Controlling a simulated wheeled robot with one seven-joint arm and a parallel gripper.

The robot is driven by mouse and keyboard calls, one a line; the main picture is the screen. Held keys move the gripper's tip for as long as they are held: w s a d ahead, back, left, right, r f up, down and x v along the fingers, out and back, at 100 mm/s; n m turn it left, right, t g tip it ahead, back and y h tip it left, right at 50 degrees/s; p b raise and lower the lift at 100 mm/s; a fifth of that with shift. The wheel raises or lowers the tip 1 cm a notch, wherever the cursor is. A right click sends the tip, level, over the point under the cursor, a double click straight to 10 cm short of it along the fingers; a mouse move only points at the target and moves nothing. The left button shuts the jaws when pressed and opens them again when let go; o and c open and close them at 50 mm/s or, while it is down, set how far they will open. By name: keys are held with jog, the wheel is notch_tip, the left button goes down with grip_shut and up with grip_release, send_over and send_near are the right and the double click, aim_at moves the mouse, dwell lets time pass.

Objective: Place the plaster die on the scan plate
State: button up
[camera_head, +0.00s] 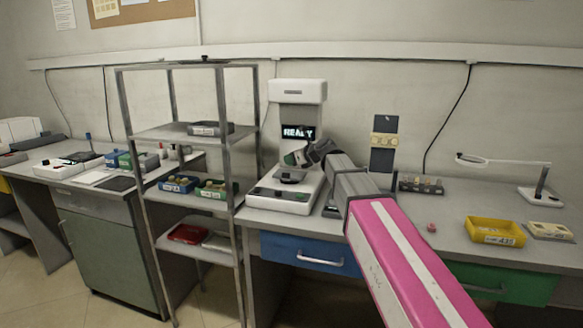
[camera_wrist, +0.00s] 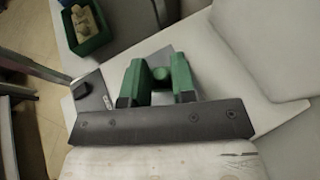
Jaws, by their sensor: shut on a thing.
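The scanner (camera_head: 296,94) stands on the bench, its screen reading READY. Its dark scan plate (camera_head: 288,178) sits on the white base, below my gripper (camera_head: 296,158). In the head view the die is too small and too covered by the fingers to make out. I cannot tell whether it touches the plate.
A metal shelf rack (camera_head: 231,150) stands left of the scanner, with a blue bin (camera_head: 178,185) and a green bin (camera_head: 217,189). The green bin (camera_wrist: 88,38) holds pale blocks. To the right are a dark holder (camera_head: 421,185), a yellow bin (camera_head: 495,231) and a magnifier lamp (camera_head: 541,190).

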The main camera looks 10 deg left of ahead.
jog(key=shift+f, duration=1.6)
jog(key=shift+f, duration=0.1)
jog(key=o, duration=0.6)
jog(key=v, duration=1.2)
